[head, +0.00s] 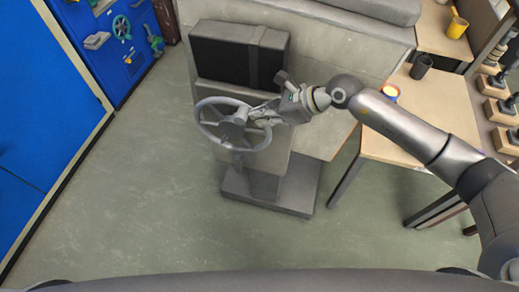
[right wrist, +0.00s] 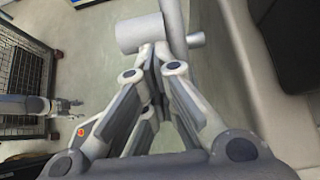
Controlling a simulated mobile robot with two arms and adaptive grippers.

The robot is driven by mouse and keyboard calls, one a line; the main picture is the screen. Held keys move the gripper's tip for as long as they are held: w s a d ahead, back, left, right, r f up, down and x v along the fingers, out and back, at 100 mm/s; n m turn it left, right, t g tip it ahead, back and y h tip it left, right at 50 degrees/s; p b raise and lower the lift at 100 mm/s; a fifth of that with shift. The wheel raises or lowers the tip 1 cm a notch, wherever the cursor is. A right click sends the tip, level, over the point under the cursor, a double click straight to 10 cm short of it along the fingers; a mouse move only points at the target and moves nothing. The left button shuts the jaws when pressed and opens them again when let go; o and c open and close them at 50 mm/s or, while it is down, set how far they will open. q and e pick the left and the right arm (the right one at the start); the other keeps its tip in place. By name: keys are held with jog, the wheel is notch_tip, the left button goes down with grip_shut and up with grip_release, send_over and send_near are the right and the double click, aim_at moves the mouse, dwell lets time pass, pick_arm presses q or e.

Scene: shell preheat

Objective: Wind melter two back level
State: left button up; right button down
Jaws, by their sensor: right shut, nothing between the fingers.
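The grey handwheel (head: 205,137) stands on a pedestal in front of the grey melter body, in the middle of the head view. My right gripper (head: 258,114) comes in from the right and its fingertips are at the wheel's right side, near the hub. In the right wrist view my right gripper (right wrist: 155,70) is shut and empty, just below a grey cylinder and bar (right wrist: 140,32) of the wheel mechanism. Whether it touches them I cannot tell. A small gripper, seemingly my left one (right wrist: 66,106), shows at the left of the right wrist view, too small to read.
A black box (head: 222,60) is set in the grey body behind the wheel. A wooden table (head: 410,120) with cups stands at the right. Blue cabinets (head: 45,110) line the left. The floor (head: 140,190) left of the wheel is clear. A wire cage (right wrist: 22,75) shows in the wrist view.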

aim_at(243, 108)
jog(key=a+r, duration=0.1)
jog(key=w+a+h, duration=0.1)
jog(key=a, duration=0.1)
jog(key=shift+w+r, duration=0.1)
jog(key=shift+r, duration=0.3)
pick_arm(q)
jog(key=shift+s+f+b, duration=0.25)
jog(key=shift+s+b, duration=0.1)
jog(key=shift+b, duration=0.35)
pick_arm(e)
jog(key=shift+w+a+r, duration=0.2)
jog(key=shift+a+r, duration=0.35)
jog(key=shift+a, duration=0.3)
